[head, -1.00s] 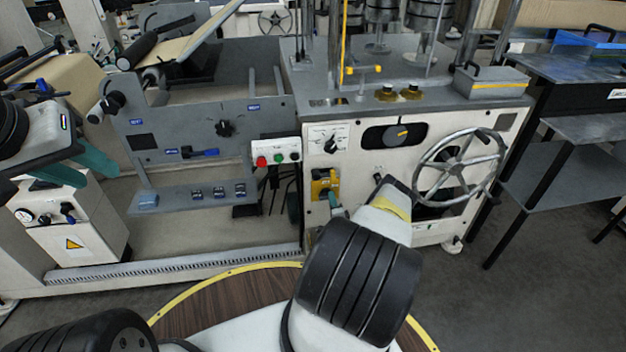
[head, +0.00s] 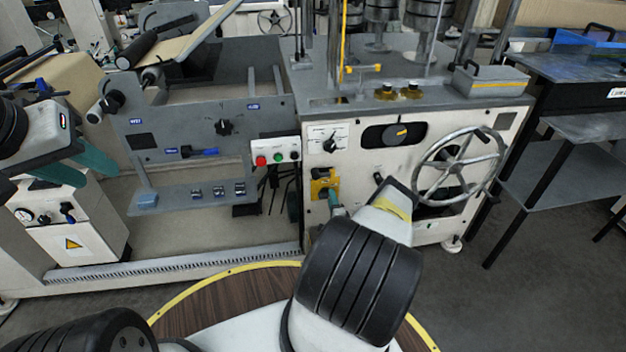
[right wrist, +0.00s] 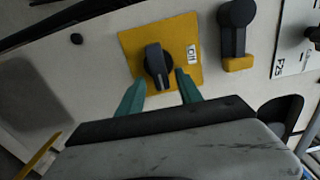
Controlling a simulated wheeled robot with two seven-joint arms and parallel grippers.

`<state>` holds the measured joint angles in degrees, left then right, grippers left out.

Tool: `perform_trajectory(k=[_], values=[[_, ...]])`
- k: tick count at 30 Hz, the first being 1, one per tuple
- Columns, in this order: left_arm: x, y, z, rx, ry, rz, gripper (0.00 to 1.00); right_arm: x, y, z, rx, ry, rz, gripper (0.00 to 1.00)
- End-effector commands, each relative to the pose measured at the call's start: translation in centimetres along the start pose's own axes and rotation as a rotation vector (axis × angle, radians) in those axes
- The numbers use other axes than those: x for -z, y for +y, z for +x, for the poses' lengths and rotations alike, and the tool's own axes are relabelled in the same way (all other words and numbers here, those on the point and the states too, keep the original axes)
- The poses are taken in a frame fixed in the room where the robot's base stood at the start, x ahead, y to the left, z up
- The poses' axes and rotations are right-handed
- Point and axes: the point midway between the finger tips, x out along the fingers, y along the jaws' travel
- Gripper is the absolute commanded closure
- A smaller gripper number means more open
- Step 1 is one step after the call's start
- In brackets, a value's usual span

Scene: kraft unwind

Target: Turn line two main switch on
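The main switch is a dark rotary knob (right wrist: 157,66) on a yellow plate (right wrist: 188,35). The knob's grip stands nearly upright there, slightly tilted. In the head view the yellow plate (head: 322,183) is on the front of the cream cabinet, partly covered by my right gripper (head: 335,207). In the right wrist view my right gripper's teal fingers (right wrist: 160,88) are apart, either side of the knob's lower end, with small gaps showing. My left gripper (head: 72,172) is open and empty at the far left.
A dark lever on a smaller yellow base (right wrist: 237,62) sits close beside the switch plate. On the cabinet are a selector dial (head: 330,143), a push-button box (head: 275,153) and a large handwheel (head: 458,168). A grey shelf (head: 190,197) juts out to the left.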

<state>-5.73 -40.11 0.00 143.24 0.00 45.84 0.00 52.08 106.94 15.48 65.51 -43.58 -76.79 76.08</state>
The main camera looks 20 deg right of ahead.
Motion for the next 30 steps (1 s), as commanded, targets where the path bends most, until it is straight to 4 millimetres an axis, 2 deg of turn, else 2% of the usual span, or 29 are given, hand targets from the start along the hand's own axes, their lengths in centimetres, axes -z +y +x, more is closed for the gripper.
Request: perform_trajectory(k=[10, 21, 25, 30], values=[[0.0, 0.0, 0.0, 0.000, 0.000, 0.000, 0.64, 0.0, -0.1, -0.5, 0.001, 0.000, -0.001, 0.58], [0.0, 0.0, 0.0, 0.000, 0.000, 0.000, 0.64, 0.1, 0.0, -6.2, 0.000, 0.001, 0.000, 0.58], [0.0, 0.0, 0.0, 0.000, 0.000, 0.000, 0.64, 0.0, 0.0, -7.4, 0.001, 0.000, -0.001, 0.58], [0.0, 0.0, 0.0, 0.000, 0.000, 0.000, 0.64, 0.0, -0.1, -7.8, 0.002, 0.000, -0.001, 0.58]])
